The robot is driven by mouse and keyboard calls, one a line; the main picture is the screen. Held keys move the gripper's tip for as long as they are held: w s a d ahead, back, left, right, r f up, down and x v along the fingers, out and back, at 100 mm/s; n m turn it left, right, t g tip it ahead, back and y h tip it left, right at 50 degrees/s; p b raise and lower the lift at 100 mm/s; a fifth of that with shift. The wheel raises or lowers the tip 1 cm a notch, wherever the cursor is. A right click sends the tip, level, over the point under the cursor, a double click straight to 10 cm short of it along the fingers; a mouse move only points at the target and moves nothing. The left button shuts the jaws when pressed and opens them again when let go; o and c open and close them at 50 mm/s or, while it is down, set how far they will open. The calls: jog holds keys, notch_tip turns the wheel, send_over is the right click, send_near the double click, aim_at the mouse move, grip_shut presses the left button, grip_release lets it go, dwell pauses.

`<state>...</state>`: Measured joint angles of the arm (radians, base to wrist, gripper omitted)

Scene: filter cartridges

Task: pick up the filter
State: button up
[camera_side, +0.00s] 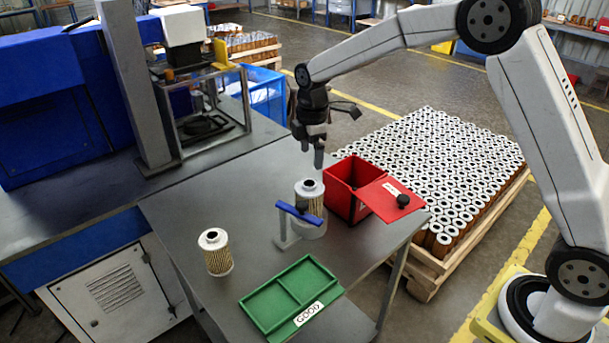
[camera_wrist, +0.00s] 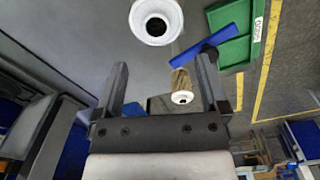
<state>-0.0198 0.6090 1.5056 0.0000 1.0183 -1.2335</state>
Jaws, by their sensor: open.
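One filter (camera_side: 216,252), pleated and tan with a white ring end cap, stands upright on the grey table at the left in the side view. A second filter (camera_side: 309,197) stands in a white round holder beside a blue bar (camera_side: 299,212). My gripper (camera_side: 316,150) is above and near this second filter, apart from it, fingers pointing down. The wrist view shows the open, empty fingers (camera_wrist: 160,85). There a large white ring end (camera_wrist: 148,35) is at the top, and a smaller pleated filter (camera_wrist: 181,84) shows between the fingers. I cannot tell for certain which filter is which there.
A green divided tray (camera_side: 262,308) marked GOOD lies at the table's front. A red bin (camera_side: 340,175) with a red lid flap stands right of the holder. A pallet of many filters (camera_side: 440,170) is on the floor at right. A machine stands at left.

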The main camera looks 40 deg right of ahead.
aim_at(309, 183)
jog(key=shift+w+n, duration=0.3)
jog(key=shift+w, duration=0.1)
jog(key=shift+f, duration=1.25)
jog(key=shift+s+f, duration=0.1)
jog(key=shift+f, duration=2.5)
grip_shut()
